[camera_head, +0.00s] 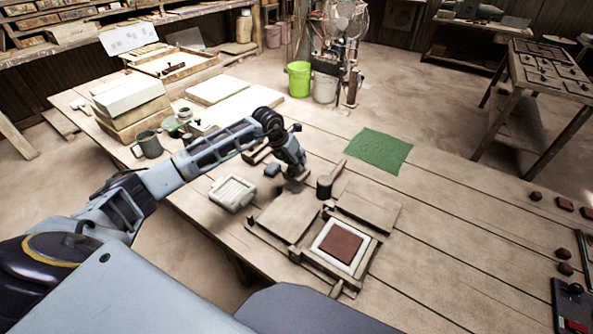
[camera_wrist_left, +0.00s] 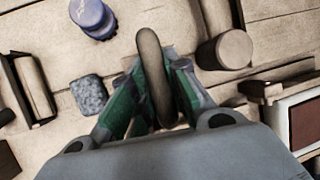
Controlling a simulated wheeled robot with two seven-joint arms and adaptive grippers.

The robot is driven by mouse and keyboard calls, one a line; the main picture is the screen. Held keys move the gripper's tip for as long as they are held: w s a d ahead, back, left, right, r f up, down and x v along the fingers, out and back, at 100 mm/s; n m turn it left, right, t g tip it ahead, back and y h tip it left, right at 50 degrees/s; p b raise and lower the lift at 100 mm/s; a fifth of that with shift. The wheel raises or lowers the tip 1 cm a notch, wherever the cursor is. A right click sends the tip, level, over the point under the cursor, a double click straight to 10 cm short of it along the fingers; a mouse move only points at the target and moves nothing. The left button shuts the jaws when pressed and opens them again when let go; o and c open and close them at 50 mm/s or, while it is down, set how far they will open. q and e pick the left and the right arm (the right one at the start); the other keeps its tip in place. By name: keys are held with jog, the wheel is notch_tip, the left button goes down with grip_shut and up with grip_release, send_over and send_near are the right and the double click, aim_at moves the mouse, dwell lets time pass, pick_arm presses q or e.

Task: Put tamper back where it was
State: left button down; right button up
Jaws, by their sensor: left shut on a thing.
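My left gripper (camera_head: 293,166) is shut on the wooden handle of the tamper, just behind the tile press on the table. In the left wrist view the tamper's handle (camera_wrist_left: 152,65) stands between the green-padded fingers (camera_wrist_left: 152,100). The tamper's lower part (camera_head: 297,176) shows only partly under the gripper, and I cannot tell whether it touches the table. My right gripper is not in view.
A wooden mallet (camera_head: 325,188) lies close to the right of my gripper; a grey stone (camera_wrist_left: 89,95) lies to its left. The tile press (camera_head: 375,250) holds a reddish tile (camera_head: 340,243). A green mat (camera_head: 377,151) lies beyond.

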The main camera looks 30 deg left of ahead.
aim_at(296, 171)
pick_arm(q)
jog(key=shift+f, duration=2)
jog(key=shift+f, duration=0.1)
jog(key=c, duration=1.4)
grip_release()
jog(key=shift+v, duration=6.05)
